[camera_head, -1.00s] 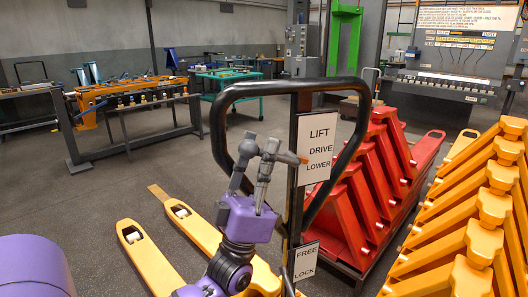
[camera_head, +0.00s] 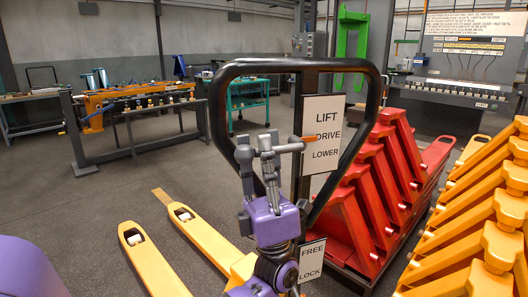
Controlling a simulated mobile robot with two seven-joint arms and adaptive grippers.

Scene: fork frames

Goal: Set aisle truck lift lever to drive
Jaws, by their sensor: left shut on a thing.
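The lift lever (camera_head: 292,147) is a short bar with an orange end, beside the white LIFT / DRIVE / LOWER sign (camera_head: 322,108) on the truck's black handle frame (camera_head: 217,110). The bar lies nearly level, with its orange end about level with the word DRIVE or slightly below. My left gripper (camera_head: 259,152), grey on a purple wrist, comes up from below, shut on the lever; its fingers partly hide the bar's left part. A second sign, FREE / LOCK (camera_head: 311,262), is lower on the mast. My right gripper is not in view.
Yellow forks (camera_head: 205,237) lie on the floor at the left of the mast. Red stacked frames (camera_head: 362,190) stand close behind it on the right, and yellow ones (camera_head: 490,235) farther right. A workbench (camera_head: 130,108) is at the back left.

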